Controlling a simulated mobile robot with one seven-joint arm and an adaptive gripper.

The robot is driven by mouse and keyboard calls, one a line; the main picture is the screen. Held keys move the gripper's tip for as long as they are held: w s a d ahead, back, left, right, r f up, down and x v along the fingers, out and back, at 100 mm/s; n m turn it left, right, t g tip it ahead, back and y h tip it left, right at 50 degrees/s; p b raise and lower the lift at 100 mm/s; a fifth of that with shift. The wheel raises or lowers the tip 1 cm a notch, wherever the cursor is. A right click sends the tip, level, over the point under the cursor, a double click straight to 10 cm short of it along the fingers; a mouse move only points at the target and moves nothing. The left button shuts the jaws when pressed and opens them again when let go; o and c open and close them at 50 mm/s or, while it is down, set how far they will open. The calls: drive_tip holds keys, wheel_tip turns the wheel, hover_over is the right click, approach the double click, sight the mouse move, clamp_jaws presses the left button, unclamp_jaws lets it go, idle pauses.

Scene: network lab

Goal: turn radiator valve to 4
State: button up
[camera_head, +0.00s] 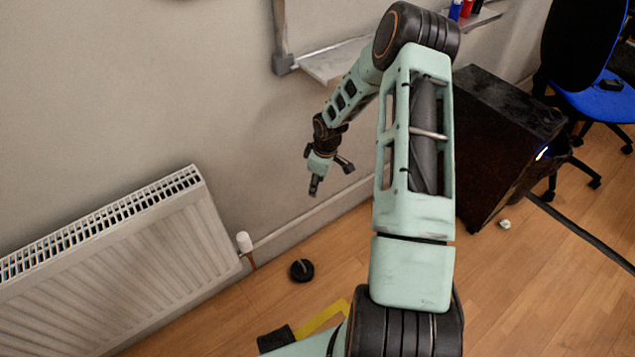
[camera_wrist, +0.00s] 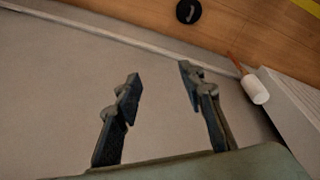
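The white radiator valve (camera_head: 244,242) stands at the right end of the radiator, above a copper-coloured pipe. It also shows in the wrist view (camera_wrist: 254,89), right of my fingers. Its number markings are too small to read. My gripper (camera_head: 315,186) hangs near the wall, above and to the right of the valve, apart from it. In the wrist view my gripper (camera_wrist: 158,80) is open, with a wide empty gap between its two fingers. The white ribbed radiator (camera_head: 120,270) is on the wall at the left; its corner shows in the wrist view (camera_wrist: 290,105).
A round black object (camera_head: 302,270) lies on the wooden floor right of the valve. A yellow strip (camera_head: 322,318) is on the floor nearby. A dark cabinet (camera_head: 500,140) and a blue chair (camera_head: 598,102) stand at the right. A shelf (camera_head: 335,63) juts from the wall above my gripper.

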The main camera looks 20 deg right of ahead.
drive_tip(key=shift+o, duration=1.4)
drive_tip(key=n+g+y+b, duration=0.2)
drive_tip(key=n+y+b, duration=0.15)
drive_tip(key=n, duration=0.55)
approach(245, 236)
drive_tip(key=f, duration=0.2)
drive_tip(key=b+x, duration=0.1)
drive_tip(key=x, duration=0.5)
drive_tip(key=b+x, duration=0.1)
drive_tip(key=x, duration=0.3)
drive_tip(key=shift+a+r+b, duration=0.1)
drive_tip(key=shift+a+b, duration=0.2)
drive_tip(key=shift+a, duration=0.05)
drive_tip(key=c, duration=1.2)
